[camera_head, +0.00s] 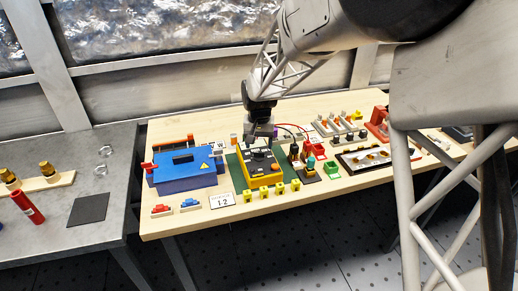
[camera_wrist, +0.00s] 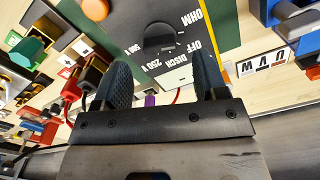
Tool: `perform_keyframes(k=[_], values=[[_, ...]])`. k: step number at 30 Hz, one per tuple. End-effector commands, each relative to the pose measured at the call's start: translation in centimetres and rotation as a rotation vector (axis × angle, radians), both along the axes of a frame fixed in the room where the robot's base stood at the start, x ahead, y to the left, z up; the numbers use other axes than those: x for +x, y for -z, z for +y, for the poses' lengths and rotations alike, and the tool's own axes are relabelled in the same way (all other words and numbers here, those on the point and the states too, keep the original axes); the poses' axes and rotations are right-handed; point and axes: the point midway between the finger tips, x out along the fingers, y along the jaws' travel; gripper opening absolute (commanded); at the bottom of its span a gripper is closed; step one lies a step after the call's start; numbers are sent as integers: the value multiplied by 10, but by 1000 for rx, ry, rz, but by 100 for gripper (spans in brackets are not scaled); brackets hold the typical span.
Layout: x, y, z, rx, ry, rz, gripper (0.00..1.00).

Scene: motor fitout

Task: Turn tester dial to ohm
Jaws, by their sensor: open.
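The tester (camera_head: 262,168) is a yellow box with a dark top face, standing on a green mat (camera_head: 238,184) in the head view. Its dark face (camera_wrist: 130,38) fills the top middle of the wrist view, with the labels OHM, OFF, DISCH, 250 V and 500 V. The round black dial (camera_wrist: 160,36) sits among these labels; I cannot tell which one it points to. My gripper (camera_wrist: 160,72) is open and empty, its two fingers apart, with the dial showing between and beyond the tips. In the head view my gripper (camera_head: 262,137) is over the tester's back part, partly hiding it.
A blue box (camera_head: 185,172) stands left of the tester. Several yellow clips (camera_head: 265,192) line its front, beside a card marked 12 (camera_head: 222,200). Red and black leads (camera_head: 297,132) and a green bin (camera_head: 331,168) are at its right. A U V W card (camera_wrist: 263,62) lies nearby.

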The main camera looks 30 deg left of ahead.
Motion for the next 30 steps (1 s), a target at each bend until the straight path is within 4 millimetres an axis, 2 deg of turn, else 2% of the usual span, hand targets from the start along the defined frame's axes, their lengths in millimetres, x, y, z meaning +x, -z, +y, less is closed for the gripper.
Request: perform_keyframes(k=[6,10,30], values=[[0,-27,0,0,0,-1,66],[0,-37,0,0,0,0,66],[0,-41,-1,0,0,0,66]])
